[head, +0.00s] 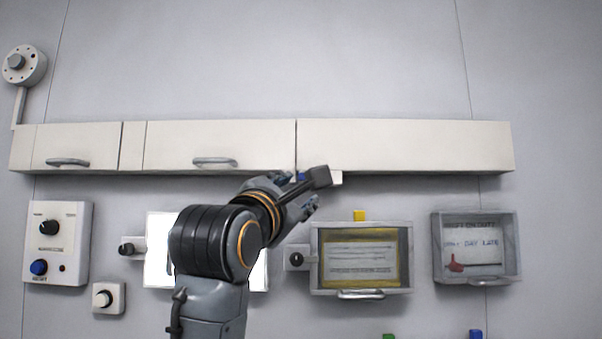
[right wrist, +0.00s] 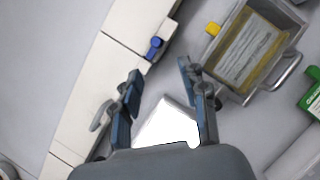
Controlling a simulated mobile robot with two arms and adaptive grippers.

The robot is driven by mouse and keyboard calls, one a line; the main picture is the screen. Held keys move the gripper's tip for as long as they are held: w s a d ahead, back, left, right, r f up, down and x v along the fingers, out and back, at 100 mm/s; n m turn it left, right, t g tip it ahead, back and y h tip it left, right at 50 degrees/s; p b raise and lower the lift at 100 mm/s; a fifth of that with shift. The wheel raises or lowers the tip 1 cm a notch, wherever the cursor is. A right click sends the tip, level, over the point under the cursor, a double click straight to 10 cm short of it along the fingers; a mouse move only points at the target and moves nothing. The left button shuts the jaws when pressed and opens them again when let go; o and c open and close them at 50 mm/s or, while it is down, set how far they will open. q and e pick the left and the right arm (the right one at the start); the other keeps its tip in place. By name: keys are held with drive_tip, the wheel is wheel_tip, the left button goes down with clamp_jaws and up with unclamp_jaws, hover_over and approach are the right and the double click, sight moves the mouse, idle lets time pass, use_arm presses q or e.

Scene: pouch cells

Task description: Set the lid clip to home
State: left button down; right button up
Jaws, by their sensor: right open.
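No part carries a readable lid clip label, so I cannot tell which one it is. A small blue lever on a pale block (right wrist: 155,48) sits at the cabinet's lower edge in the right wrist view. In the head view a bit of blue (head: 301,177) shows there behind my gripper. A yellow tab (head: 360,215) stands on top of the framed box (head: 405,262); it also shows in the right wrist view (right wrist: 213,29). My right gripper (head: 316,190) is open and empty, just below the cabinet. Its spread fingers (right wrist: 160,73) point toward the blue lever, apart from it. My left gripper is out of view.
A long white cabinet (head: 400,145) runs above. Below hang a control panel (head: 75,235), a small knob box (head: 108,298), a bright white panel (head: 157,255) partly behind my arm, a knob (head: 296,258) and a grey case with a red lever (head: 457,263).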

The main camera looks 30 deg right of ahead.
drive_tip(key=p+x, duration=0.7)
drive_tip(key=x, duration=0.6)
drive_tip(key=shift+w+r+y, duration=0.3)
drive_tip(key=shift+w, duration=0.05)
clamp_jaws()
